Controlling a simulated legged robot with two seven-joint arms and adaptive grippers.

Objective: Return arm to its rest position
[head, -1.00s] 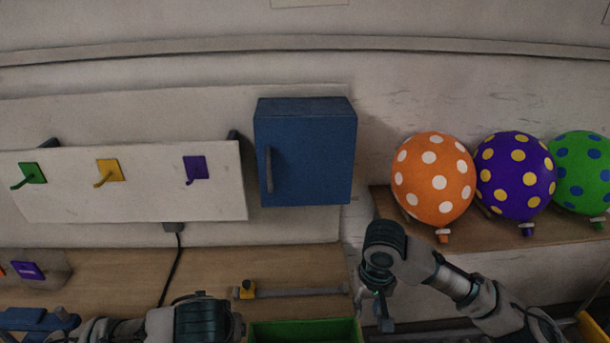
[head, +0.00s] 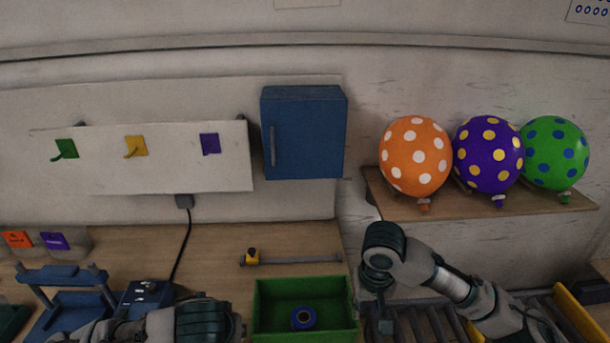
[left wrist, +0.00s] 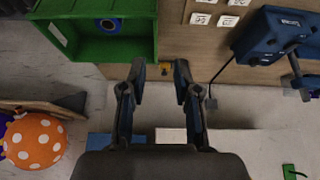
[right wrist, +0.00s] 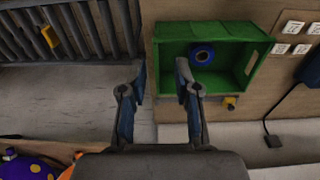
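My right gripper (head: 380,318) hangs down at the right of the green bin in the head view. The right wrist view shows its two fingers (right wrist: 160,85) apart with nothing between them. My left arm comes in along the bottom left of the head view, and its fingers are not clear there. The left wrist view shows the left fingers (left wrist: 160,85) apart and empty. The green bin (head: 262,312) stands on the table and holds a blue roll (head: 303,318). The bin also shows in the left wrist view (left wrist: 140,28) and the right wrist view (right wrist: 252,62).
Orange (head: 415,157), purple (head: 488,155) and green (head: 554,153) dotted balloons stand on a wooden shelf (head: 470,207). A blue cabinet (head: 305,135) and a white hook board (head: 170,177) are on the wall. A blue press (head: 75,305) stands left. A slatted rack (head: 425,320) lies right of the bin.

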